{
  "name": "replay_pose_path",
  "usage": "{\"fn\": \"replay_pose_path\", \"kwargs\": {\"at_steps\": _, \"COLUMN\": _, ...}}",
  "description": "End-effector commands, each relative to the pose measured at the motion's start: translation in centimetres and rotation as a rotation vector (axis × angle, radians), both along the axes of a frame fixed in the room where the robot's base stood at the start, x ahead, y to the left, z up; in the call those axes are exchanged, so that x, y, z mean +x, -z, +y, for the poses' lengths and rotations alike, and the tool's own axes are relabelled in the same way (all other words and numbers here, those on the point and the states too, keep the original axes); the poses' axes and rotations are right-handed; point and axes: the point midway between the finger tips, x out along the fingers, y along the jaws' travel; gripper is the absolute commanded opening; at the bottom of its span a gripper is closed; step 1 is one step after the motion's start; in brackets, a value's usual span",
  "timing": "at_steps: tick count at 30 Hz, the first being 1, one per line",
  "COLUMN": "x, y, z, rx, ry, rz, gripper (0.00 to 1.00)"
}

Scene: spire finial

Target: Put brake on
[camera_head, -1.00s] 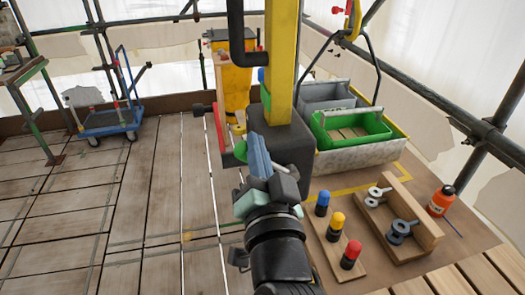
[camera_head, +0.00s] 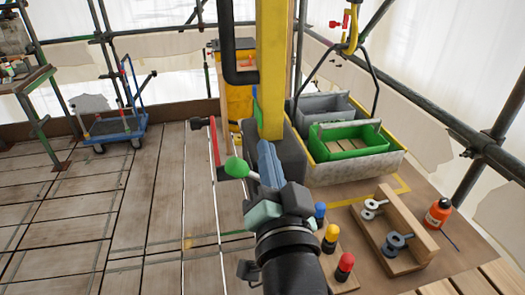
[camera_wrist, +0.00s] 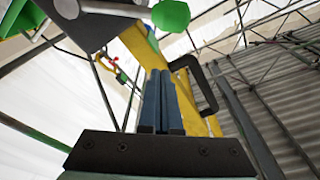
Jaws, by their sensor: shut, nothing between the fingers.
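A lever with a round green knob (camera_head: 237,167) sticks out beside the dark block at the foot of the yellow post (camera_head: 271,70). I cannot tell for certain that this lever is the brake. My gripper (camera_head: 266,150) is shut and empty, just right of the green knob, in front of the block. In the wrist view the blue fingers (camera_wrist: 160,100) are together, and a green knob (camera_wrist: 171,15) shows above them, apart from the tips. A red bar (camera_head: 215,142) with a black end lies left of the block. My gripper hides part of the block and lever.
A grey-walled box (camera_head: 352,172) with a green tray (camera_head: 347,139) stands right of the post. Coloured pegs, a wooden holder (camera_head: 424,232) and an orange bottle (camera_head: 438,214) lie at right. A blue trolley (camera_head: 115,129) stands far left. The plank floor at left is clear.

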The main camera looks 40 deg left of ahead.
Motion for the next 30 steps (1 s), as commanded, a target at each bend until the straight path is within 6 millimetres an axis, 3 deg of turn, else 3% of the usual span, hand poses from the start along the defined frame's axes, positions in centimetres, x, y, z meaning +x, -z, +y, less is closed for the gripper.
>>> {"fn": "replay_pose_path", "kwargs": {"at_steps": 6, "x": -3.3, "y": 1.0, "z": -3.5, "rx": 0.001, "ry": 0.002, "rz": 0.0, "gripper": 0.0}}
{"fn": "replay_pose_path", "kwargs": {"at_steps": 10, "x": -4.3, "y": 0.9, "z": -4.6, "rx": 0.0, "ry": 0.001, "rz": 0.001, "gripper": 0.0}}
{"fn": "replay_pose_path", "kwargs": {"at_steps": 30, "x": -5.0, "y": 0.9, "z": -5.2, "rx": 0.0, "ry": -0.001, "rz": -0.002, "gripper": 0.0}}
